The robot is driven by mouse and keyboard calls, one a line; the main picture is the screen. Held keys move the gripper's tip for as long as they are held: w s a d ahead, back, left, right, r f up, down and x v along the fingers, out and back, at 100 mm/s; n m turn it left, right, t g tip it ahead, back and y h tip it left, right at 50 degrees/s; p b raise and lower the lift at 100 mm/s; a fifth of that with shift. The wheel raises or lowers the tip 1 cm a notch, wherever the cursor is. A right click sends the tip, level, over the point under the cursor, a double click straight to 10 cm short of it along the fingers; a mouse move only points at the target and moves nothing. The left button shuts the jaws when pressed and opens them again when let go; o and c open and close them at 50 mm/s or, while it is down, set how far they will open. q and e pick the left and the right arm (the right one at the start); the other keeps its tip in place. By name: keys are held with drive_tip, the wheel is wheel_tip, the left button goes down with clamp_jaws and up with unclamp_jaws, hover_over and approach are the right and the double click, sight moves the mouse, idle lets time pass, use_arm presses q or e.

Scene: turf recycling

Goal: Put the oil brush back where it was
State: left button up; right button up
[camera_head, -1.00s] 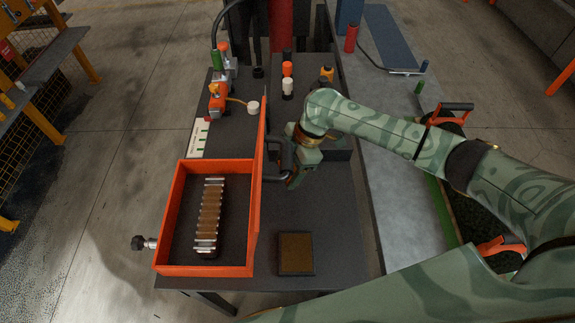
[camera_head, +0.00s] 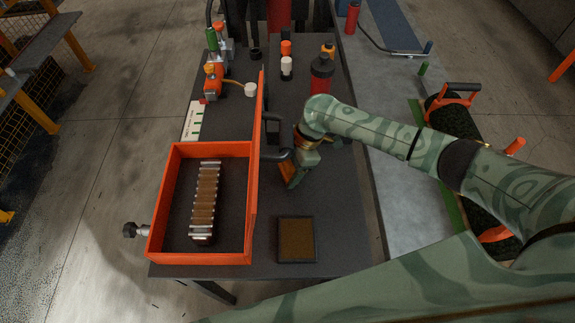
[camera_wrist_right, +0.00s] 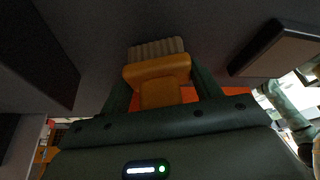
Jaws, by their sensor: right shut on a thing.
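My right gripper (camera_head: 293,178) is shut on the oil brush. It holds the brush over the dark bench, just right of the orange box's raised side. In the right wrist view the brush (camera_wrist_right: 159,75) shows an orange-yellow body between the two fingers and pale bristles at its far end. In the head view only a small orange part of the brush (camera_head: 286,169) shows beside the gripper. A dark-framed tray with a brown pad (camera_head: 297,261) lies nearer, at the front of the bench. My left gripper is not in view.
The open orange box (camera_head: 200,259) holds a ribbed roller-like part (camera_head: 206,203). A red bottle (camera_head: 320,75) and small containers (camera_head: 286,66) stand at the back. An orange tool (camera_head: 213,82) is at the back left. The bench around the tray is clear.

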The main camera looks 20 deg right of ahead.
drive_tip(key=shift+f, duration=0.25)
drive_tip(key=o, duration=1.4)
drive_tip(key=shift+c, duration=0.2)
drive_tip(key=p+v, duration=0.3)
drive_tip(key=v, duration=1.3)
drive_tip(key=shift+p, duration=0.35)
drive_tip(key=shift+d+r, duration=0.1)
drive_tip(key=shift+r, duration=0.05)
